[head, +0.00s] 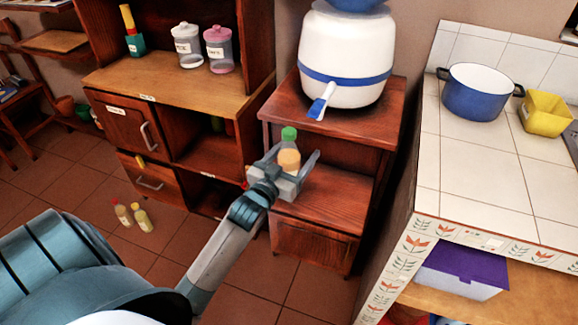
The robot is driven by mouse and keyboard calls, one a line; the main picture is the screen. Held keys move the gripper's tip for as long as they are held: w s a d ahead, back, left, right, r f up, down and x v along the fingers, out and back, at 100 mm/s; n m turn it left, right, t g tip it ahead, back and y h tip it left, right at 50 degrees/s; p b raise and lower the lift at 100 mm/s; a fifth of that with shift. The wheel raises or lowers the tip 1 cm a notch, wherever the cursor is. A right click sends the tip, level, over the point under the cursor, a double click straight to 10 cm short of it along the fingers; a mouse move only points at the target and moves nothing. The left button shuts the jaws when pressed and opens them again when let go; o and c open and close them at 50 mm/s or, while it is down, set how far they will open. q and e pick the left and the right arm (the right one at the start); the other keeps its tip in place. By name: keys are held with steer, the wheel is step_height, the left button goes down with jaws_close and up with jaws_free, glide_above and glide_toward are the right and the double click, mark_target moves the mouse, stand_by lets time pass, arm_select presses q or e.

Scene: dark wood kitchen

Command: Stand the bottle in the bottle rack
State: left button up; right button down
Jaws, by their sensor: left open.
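A bottle (289,158) with a green cap and orange-yellow contents appears upright in the open shelf of the small dark wood cabinet. My left gripper (291,157) is open, with one finger on each side of the bottle in the picture. I cannot tell whether the fingers touch it. The gripper hides the bottle's base. Two small bottles, one with a red cap (123,214) and one with a yellow cap (142,218), are on the floor at the left. I cannot make out a bottle rack. My right gripper is not in view.
The small cabinet (335,195) carries a white and blue water container (345,55) above the shelf. A wooden cupboard (185,85) with two jars stands left of it. A tiled counter (470,170) with a blue pot (478,92) is at the right. Some tiled floor is clear.

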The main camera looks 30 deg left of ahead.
mark_target(295, 145)
arm_select(q)
steer(key=shift+c, duration=0.4)
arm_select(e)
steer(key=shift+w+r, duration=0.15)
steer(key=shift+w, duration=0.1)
arm_select(q)
steer(key=c, duration=1.6)
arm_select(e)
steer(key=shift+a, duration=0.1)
arm_select(q)
steer(key=shift+o, duration=0.2)
steer(key=shift+r, duration=0.2)
